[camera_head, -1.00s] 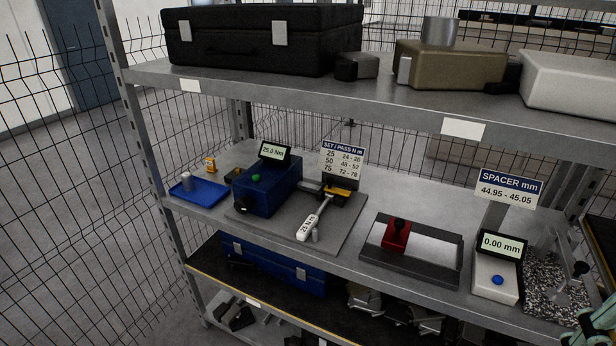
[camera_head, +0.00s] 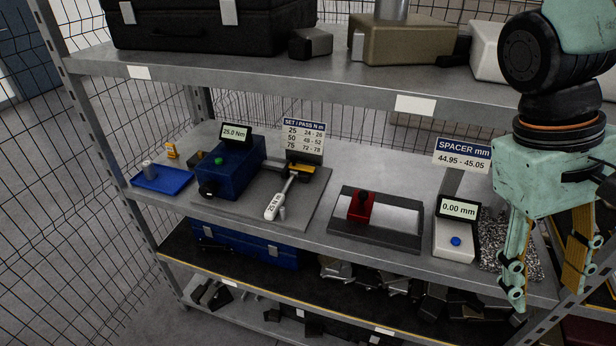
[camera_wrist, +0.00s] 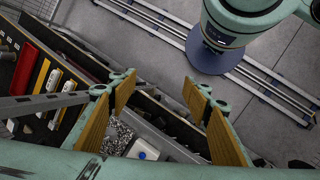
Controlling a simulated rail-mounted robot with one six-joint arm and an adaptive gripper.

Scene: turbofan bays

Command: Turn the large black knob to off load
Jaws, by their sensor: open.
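The large black knob (camera_head: 208,189) sits on the front end of a blue tester box (camera_head: 238,168) on the middle shelf. The box also has a green button (camera_head: 218,161) on top and a display (camera_head: 236,132) reading 25.0 Nm. I cannot read any marking around the knob. My gripper (camera_head: 545,290) hangs fingers down at the far right, well apart from the knob, in front of the shelf's right end. It is open and empty. In the wrist view the padded fingers (camera_wrist: 159,92) stand wide apart. The knob cannot be made out there.
A torque wrench (camera_head: 278,200) lies on the grey plate right of the box. A blue tray (camera_head: 162,180) is to the left. A red clamp fixture (camera_head: 361,206) and a white spacer gauge (camera_head: 453,241) stand between the wrench and my gripper. The upper shelf (camera_head: 270,78) overhangs.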

